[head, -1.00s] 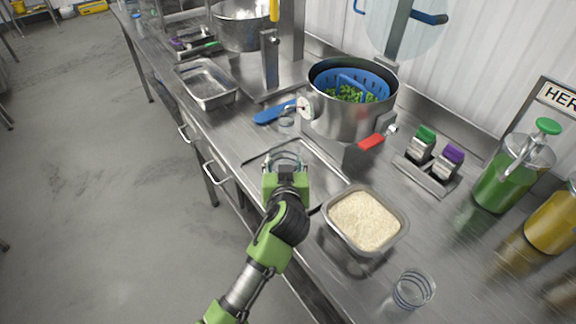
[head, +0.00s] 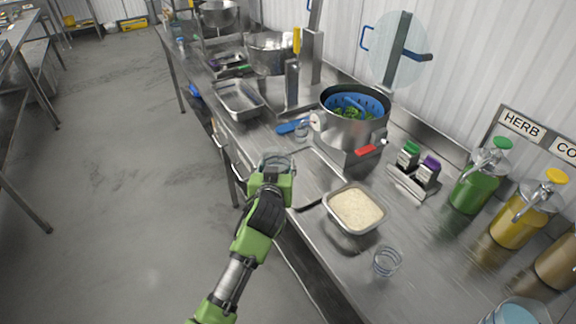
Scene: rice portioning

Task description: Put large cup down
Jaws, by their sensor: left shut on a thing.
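The large cup, a clear one (head: 277,161), is in my left gripper (head: 274,172). My left gripper is shut on it, over the counter's front edge beside the square metal plate (head: 318,170). The gripper hides much of the cup, and I cannot tell if the cup touches the counter. Another clear cup (head: 387,262) stands on the counter at the front right. My right gripper is not in view.
A metal pan of rice (head: 355,209) sits right of the plate. A pot with a blue strainer (head: 352,117) stands behind. An empty metal tray (head: 238,100) is at the back left. Green (head: 481,176) and yellow (head: 527,212) bottles stand right.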

